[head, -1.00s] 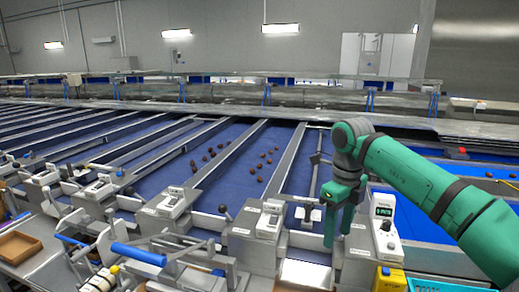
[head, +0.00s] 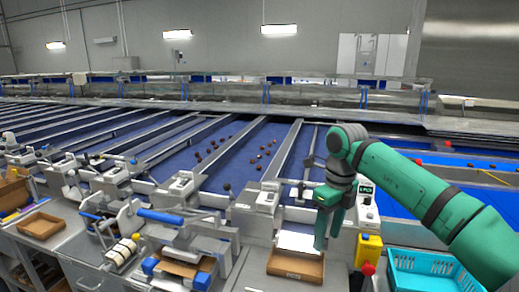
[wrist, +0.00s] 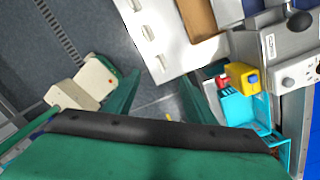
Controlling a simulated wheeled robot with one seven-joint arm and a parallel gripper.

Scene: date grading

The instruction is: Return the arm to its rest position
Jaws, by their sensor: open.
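My green arm reaches in from the right in the head view. My gripper (head: 328,228) points down, its fingers apart and nothing between them. It hangs in front of the grading lanes, beside a cardboard tray (head: 296,278) and a white plate (head: 299,242). In the wrist view my gripper (wrist: 155,95) shows its two green fingers spread wide over the grey floor. Its fingers touch nothing that I can see.
Blue lanes (head: 200,172) with dark dates lie behind. A blue-handled device (head: 160,216) and another cardboard tray (head: 40,225) are at the left. The wrist view shows open floor (wrist: 100,35).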

